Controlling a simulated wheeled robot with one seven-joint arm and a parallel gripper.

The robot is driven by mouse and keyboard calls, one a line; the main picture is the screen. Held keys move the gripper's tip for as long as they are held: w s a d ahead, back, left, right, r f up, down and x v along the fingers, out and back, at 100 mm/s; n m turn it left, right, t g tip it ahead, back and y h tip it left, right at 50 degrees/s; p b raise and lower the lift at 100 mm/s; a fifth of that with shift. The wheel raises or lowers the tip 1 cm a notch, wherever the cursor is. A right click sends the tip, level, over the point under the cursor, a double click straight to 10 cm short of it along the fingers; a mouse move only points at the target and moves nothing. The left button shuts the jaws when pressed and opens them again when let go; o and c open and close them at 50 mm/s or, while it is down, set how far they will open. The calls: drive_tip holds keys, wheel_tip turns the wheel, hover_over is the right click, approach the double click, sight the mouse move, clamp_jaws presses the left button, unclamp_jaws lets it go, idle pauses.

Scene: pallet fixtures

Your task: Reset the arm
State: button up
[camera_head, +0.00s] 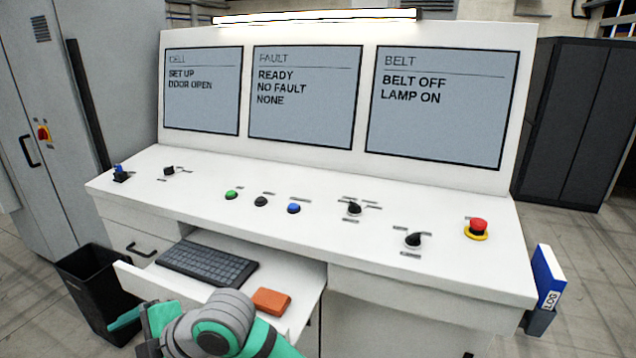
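My arm (222,325) is folded low at the bottom of the head view, in front of the pulled-out keyboard tray. My gripper (138,318), in teal and grey, is at its left end, near the tray's front left corner and the black bin. Its fingertips are not clear, so I cannot tell whether it is open or shut. I see nothing clearly held. The white console (330,262) stands ahead with three screens. The left screen (203,105) reads SET UP, DOOR OPEN. The middle screen (305,115) reads READY, NO FAULT, NONE. The right screen (440,130) reads BELT OFF, LAMP ON.
The tray (180,284) holds a black keyboard (208,263) and an orange block (271,301). The desk has buttons, knobs and a red emergency stop (478,227). A black bin (92,285) stands left; a blue binder (548,277) is at the right end. Open floor lies right.

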drive_tip(key=w+r+m+t+y, duration=0.1)
drive_tip(key=w+m+t+y, duration=0.4)
drive_tip(key=m+t, duration=0.5)
drive_tip(key=s+d+f+m+t+h, duration=0.25)
drive_tip(key=d+f+m+h, duration=0.25)
drive_tip(key=d+f+m, duration=0.3)
drive_tip(key=s+d+f+m+t+h, duration=0.1)
drive_tip(key=d+f+m+t+h, duration=0.3)
drive_tip(key=d+f+m, duration=0.4)
drive_tip(key=s+d+f+m+h, duration=0.3)
drive_tip(key=s+d+f+h, duration=0.3)
drive_tip(key=s+d, duration=0.5)
drive_tip(key=s+d+n+g, duration=0.1)
drive_tip(key=s+d, duration=0.2)
drive_tip(key=s, duration=0.4)
drive_tip(key=s+d+f+h, duration=0.1)
drive_tip(key=s+d, duration=0.3)
drive_tip(key=s, duration=0.4)
drive_tip(key=shift+s+d+f+n+g, duration=0.2)
drive_tip(key=shift+d+n+g, duration=0.1)
drive_tip(key=shift+n+g, duration=0.1)
